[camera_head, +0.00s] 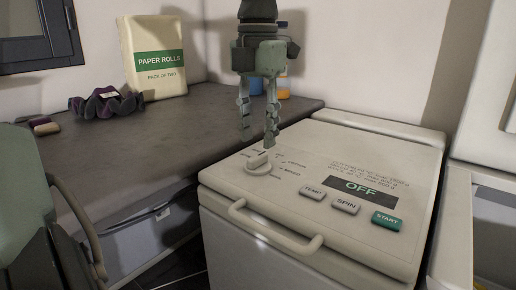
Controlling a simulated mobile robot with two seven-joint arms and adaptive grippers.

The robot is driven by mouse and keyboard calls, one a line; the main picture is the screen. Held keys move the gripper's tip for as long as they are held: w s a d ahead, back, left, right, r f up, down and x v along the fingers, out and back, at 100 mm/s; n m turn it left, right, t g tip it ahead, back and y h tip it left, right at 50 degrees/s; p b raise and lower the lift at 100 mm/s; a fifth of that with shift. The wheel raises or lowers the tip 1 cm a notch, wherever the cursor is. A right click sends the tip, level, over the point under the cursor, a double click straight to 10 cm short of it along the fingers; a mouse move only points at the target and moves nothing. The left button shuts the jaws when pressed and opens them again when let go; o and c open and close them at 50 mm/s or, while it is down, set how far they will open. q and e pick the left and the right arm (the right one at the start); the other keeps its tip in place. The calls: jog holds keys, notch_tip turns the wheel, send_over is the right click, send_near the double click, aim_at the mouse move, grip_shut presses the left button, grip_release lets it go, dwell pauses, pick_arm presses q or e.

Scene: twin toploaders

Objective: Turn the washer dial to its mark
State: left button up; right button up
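The washer dial (259,163) is a pale round knob with a raised grip, on the left part of the washer's top panel (330,152). Small printed words and marks surround it, too small to read surely, so I cannot tell which mark it points to. My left gripper (258,138) points down just above the dial. Its two fingers are apart with nothing between them. The fingertips look close to the knob; I cannot tell whether they touch it. The display (359,190) reads OFF. My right gripper is not in view.
Beside the display are the TEMP button (313,193), SPIN button (346,204) and green START button (387,221). A bar handle (275,232) runs along the washer's front. A dark counter (135,125) at left holds a paper rolls pack (158,60) and a dark scrunched item (105,103).

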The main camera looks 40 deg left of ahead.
aim_at(258, 156)
pick_arm(q)
jog(key=shift+f, duration=2.15)
grip_shut()
